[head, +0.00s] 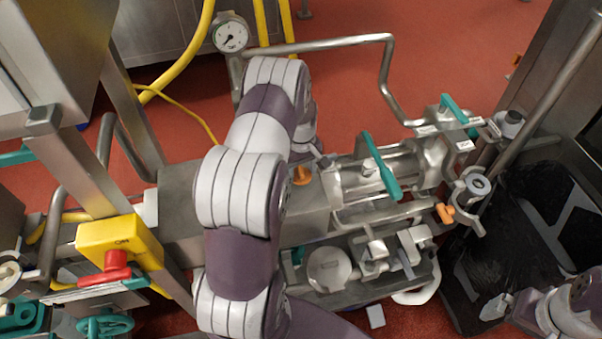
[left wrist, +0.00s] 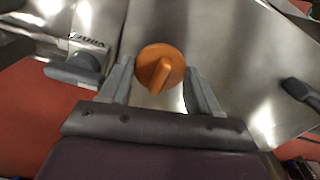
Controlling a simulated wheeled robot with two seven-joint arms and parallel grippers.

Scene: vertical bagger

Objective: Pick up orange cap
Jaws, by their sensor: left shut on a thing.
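The orange cap (left wrist: 160,69) is round with a raised grip bar and sits on a shiny metal surface in the left wrist view. It also shows in the head view (head: 302,175), on the machine's steel housing just below my left arm. My left gripper (left wrist: 158,75) has one grey finger on each side of the cap and is shut on it. In the head view my left arm hides most of this gripper. My right gripper (head: 496,306) is at the lower right of the head view, away from the cap; its finger gap is unclear.
A teal-handled valve (head: 380,168) and a clear cylinder stand right of the cap. A second orange piece (head: 445,212) is further right. A yellow box with a red knob (head: 120,243) is at left. A pressure gauge (head: 230,34) and bent pipe stand behind.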

